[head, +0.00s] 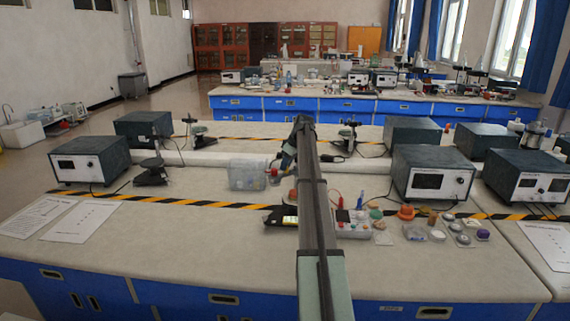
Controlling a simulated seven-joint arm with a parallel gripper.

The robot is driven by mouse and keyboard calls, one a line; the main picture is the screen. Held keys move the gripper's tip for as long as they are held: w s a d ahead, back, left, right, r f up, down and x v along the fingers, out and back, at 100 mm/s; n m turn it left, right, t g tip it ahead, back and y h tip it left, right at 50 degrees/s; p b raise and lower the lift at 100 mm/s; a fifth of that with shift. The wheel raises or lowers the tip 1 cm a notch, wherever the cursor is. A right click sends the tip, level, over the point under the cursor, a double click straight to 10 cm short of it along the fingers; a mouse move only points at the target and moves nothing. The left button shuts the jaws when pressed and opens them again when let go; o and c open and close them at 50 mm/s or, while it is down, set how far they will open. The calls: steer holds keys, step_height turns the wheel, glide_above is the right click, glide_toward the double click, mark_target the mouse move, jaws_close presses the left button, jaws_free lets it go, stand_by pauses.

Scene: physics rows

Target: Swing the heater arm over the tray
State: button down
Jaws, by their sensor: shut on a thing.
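My arm reaches forward over the bench from the bottom middle and bends down at its far end. My gripper (276,172) is small and partly hidden there, low over the bench just right of a clear plastic box (246,176). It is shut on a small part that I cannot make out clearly. I cannot tell for sure which thing is the heater arm. A pale tray-like board (358,226) with several small coloured parts lies right of my arm, partly hidden by it. I cannot tell if this is the tray.
Grey instrument boxes stand left (90,160) and right (432,174). A black stand (151,172) is at the left. A dark device with a lit screen (290,220) lies beside my arm. Paper sheets (82,221) lie front left. The front middle-left bench top is clear.

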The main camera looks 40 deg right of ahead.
steer(key=s+n, duration=0.1)
steer(key=n, duration=0.1)
steer(key=s+n+g+y, duration=0.1)
steer(key=n, duration=0.1)
steer(key=shift+s+d+n+y, duration=0.1)
steer(key=shift+d+n+y, duration=0.05)
steer(key=shift+n+y, duration=0.15)
steer(key=n, duration=0.2)
steer(key=s+d+n+g, duration=0.1)
steer(key=n, duration=0.1)
steer(key=s+n+g+y, duration=0.1)
steer(key=shift+s+d+n, duration=0.2)
steer(key=shift+s+n, duration=0.05)
steer(key=shift+n, duration=0.15)
steer(key=c, duration=1.3)
jaws_free()
steer(key=v, duration=0.7)
steer(key=shift+s+d+r, duration=0.1)
steer(key=shift+d+r, duration=0.05)
steer(key=shift+r, duration=0.1)
